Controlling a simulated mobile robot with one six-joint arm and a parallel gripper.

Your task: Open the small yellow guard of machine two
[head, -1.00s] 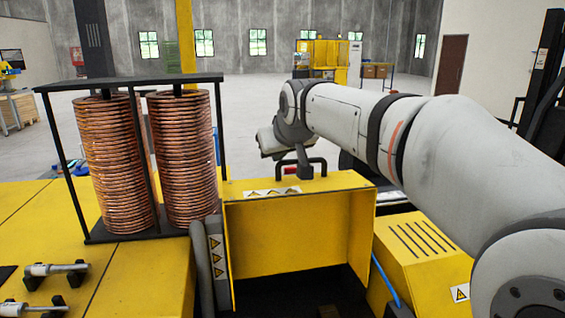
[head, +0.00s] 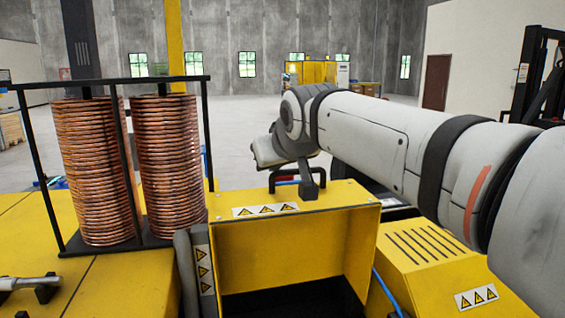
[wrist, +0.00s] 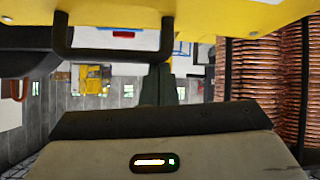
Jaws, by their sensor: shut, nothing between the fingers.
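The small yellow guard (head: 292,248) stands tipped up in the head view. Its hollow inner side faces me, above a dark opening (head: 290,302). Warning stickers (head: 265,210) run along its upper edge. Its black handle (head: 273,180) sticks up at the far side of the top; it also shows across the top of the wrist view (wrist: 62,36). My gripper (head: 309,189) points down at the right part of the handle. Its fingers are shut with nothing between them. In the wrist view the dark fingers (wrist: 157,85) are beside the handle; whether they touch it is unclear.
Two copper tube coils (head: 98,170) stand in a black frame left of the guard. A yellow vented housing (head: 425,245) with a blue hose (head: 385,290) is at the right. A black forklift-like mast (head: 535,80) stands further right. Open floor lies behind the machine.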

